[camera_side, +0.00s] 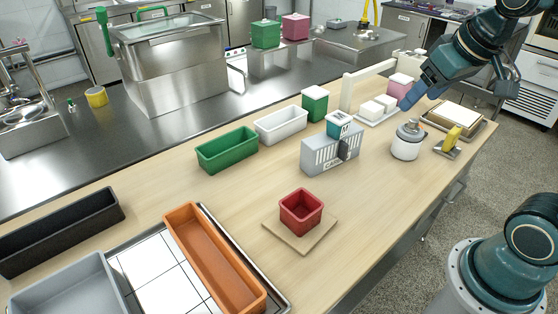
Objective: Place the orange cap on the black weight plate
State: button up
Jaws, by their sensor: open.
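My gripper (418,98) is at the upper right, at the end of the teal arm, above the far right part of the wooden table (375,215). Its blue fingers point down and left. They are small in the view, with nothing seen held between them. I cannot make out an orange cap or a black weight plate in this view. A white jar with a grey metal top (407,138) stands upright on the table below and in front of my gripper, apart from it.
A grey block with a teal top (330,148), a green bin (228,149), a white bin (281,125) and a red box on a board (301,211) stand on the table. A long orange tray (213,262) lies front left. A yellow-handled tool (450,140) is near the right edge.

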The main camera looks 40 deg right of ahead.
jog(key=s+a+f+n, duration=0.1)
jog(key=s+a, duration=0.3)
jog(key=s, duration=0.3)
jog(key=shift+s+a+f+n+y, duration=0.2)
jog(key=shift+s+f+n+y, duration=0.15)
jog(key=shift+n+y, duration=0.05)
dwell(0.8)
